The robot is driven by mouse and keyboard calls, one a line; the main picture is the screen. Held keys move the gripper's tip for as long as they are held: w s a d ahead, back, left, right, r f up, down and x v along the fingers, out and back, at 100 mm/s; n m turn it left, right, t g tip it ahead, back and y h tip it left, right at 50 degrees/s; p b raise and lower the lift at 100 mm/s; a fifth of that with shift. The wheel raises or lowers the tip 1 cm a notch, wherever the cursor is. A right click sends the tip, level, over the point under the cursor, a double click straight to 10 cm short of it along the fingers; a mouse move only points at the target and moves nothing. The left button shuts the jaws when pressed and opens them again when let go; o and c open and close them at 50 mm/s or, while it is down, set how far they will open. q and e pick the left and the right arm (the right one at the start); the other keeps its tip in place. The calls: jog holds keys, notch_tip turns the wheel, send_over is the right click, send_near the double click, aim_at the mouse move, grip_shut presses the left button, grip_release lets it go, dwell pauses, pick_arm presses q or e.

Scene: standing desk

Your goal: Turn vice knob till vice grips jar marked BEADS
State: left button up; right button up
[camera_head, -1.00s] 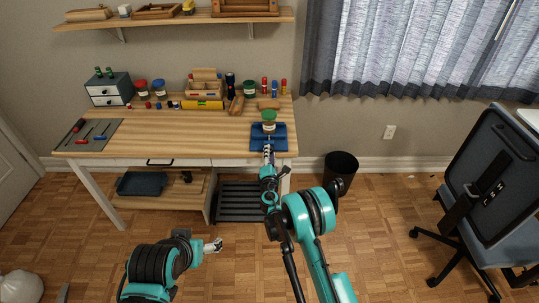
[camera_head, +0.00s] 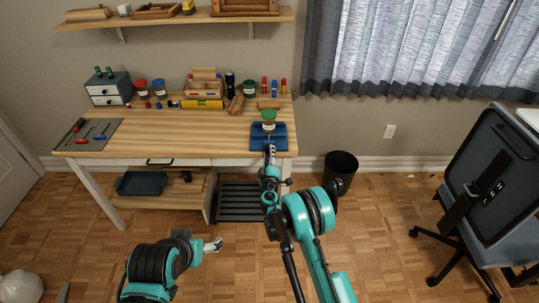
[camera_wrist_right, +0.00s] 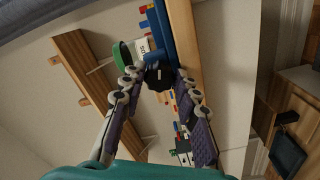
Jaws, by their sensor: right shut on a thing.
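The blue vice (camera_head: 281,130) sits at the front right edge of the workbench. A jar with a green lid (camera_head: 268,116) stands upright at the vice; its label is too small to read. The jar (camera_wrist_right: 140,46) and blue vice (camera_wrist_right: 160,32) also show in the right wrist view. My right gripper (camera_head: 271,150) is at the vice's front. In the wrist view its fingers are shut on the dark vice knob (camera_wrist_right: 158,76). I cannot tell whether the jaws touch the jar. My left gripper (camera_head: 215,245) is low over the floor, away from the bench; its opening is unclear.
Jars, a yellow level (camera_head: 203,105), a wooden caddy and small bottles stand along the bench's back. A grey mat with tools (camera_head: 90,136) lies at the left. A black bin (camera_head: 341,165) and office chair (camera_head: 490,180) are to the right. The bench middle is clear.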

jog(key=shift+a+f+m, duration=0.1)
jog(key=shift+m, duration=4)
jog(key=shift+a+f+m, duration=0.1)
jog(key=shift+m, duration=4)
jog(key=o, duration=1.2)
jog(key=shift+c, duration=0.2)
